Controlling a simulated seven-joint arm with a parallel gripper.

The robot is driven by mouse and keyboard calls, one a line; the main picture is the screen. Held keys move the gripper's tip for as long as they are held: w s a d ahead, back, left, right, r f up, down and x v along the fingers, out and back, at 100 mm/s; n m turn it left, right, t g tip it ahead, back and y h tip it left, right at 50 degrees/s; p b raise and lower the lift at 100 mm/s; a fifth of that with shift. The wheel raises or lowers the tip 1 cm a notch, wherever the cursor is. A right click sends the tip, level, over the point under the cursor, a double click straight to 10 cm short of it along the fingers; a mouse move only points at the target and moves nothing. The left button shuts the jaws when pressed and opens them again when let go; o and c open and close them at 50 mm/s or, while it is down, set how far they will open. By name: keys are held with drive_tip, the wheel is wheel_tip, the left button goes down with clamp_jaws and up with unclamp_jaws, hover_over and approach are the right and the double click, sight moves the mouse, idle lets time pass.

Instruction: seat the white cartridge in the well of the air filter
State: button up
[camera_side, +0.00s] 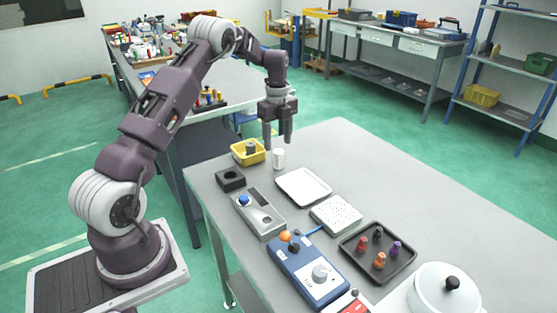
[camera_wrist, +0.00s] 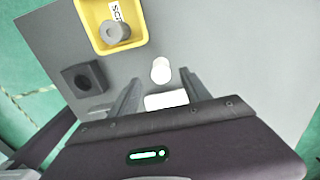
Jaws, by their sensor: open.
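The white cartridge (camera_side: 279,160) stands upright on the grey table, right of the yellow bin. It also shows in the wrist view (camera_wrist: 161,70), just beyond my fingertips. The air filter, a black block (camera_side: 230,180) with a round well in its top, sits nearer the table's left edge. In the wrist view the air filter (camera_wrist: 85,77) lies left of my fingers, and its well looks empty. My gripper (camera_side: 278,143) is open and empty, pointing down above the cartridge. In the wrist view its two fingers (camera_wrist: 160,80) spread either side of the line to the cartridge.
A yellow bin (camera_side: 237,157) with partly visible lettering holds a grey hollow cylinder (camera_wrist: 116,32). A white tray (camera_side: 303,186) lies close in front of the cartridge. A grey fixture (camera_side: 265,221), a blue control box (camera_side: 315,283) and a dark tray (camera_side: 352,243) stand nearer. The table's right side is clear.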

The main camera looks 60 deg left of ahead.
sight(279, 151)
wheel_tip(279, 151, down, 5)
drive_tip(key=shift+d+r, duration=0.15)
clamp_jaws()
drive_tip(key=r, duration=0.9)
drive_tip(key=shift+s+r, duration=0.2)
drive_tip(key=shift+r, duration=0.15)
drive_tip(key=s+a+r, duration=0.1)
drive_tip(key=s, duration=1.4)
drive_tip(key=f, duration=0.6)
drive_tip(key=s+f, duration=0.1)
drive_tip(key=f, duration=0.2)
drive_tip(key=shift+f, duration=0.3)
